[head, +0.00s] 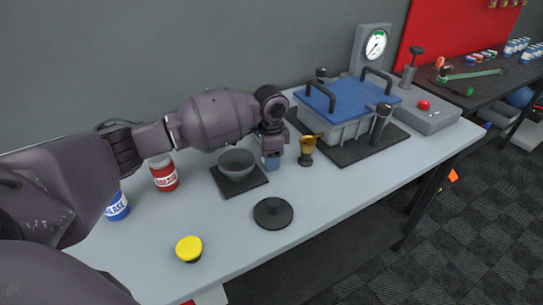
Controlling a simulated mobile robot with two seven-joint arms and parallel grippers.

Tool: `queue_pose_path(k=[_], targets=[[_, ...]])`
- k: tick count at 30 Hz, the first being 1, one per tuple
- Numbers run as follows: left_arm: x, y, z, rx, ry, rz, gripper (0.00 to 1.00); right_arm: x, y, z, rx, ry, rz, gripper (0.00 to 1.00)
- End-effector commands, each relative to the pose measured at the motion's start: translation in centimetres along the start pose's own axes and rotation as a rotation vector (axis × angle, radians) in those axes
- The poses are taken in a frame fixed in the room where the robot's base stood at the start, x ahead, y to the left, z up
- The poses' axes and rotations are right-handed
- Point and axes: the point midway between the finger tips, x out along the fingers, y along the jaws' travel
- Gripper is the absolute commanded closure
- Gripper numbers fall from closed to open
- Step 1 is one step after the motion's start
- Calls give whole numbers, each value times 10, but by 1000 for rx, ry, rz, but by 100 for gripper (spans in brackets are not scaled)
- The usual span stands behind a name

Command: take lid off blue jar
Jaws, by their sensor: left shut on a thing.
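The blue jar (117,207) with a white label band stands at the left of the table, partly hidden behind my left arm. Its top is covered by the arm, so I cannot tell whether a lid is on it. My left gripper (271,152) points down over the table, well to the right of the blue jar and just right of the grey bowl. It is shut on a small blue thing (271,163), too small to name. My right gripper is not in view.
A red jar (164,175) stands near the blue jar. The grey bowl (237,164) sits on a dark mat. A yellow-topped button (189,249) is near the front edge.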

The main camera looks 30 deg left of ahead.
Motion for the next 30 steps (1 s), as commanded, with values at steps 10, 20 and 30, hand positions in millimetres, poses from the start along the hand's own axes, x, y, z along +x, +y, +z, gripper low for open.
queue_pose_path(k=[10,20,30], targets=[[1,0,0,-1,1,-2,41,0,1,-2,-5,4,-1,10],[1,0,0,-1,1,-1,20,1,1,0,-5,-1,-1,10],[-29,-1,0,-1,5,-6,20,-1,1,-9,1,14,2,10]])
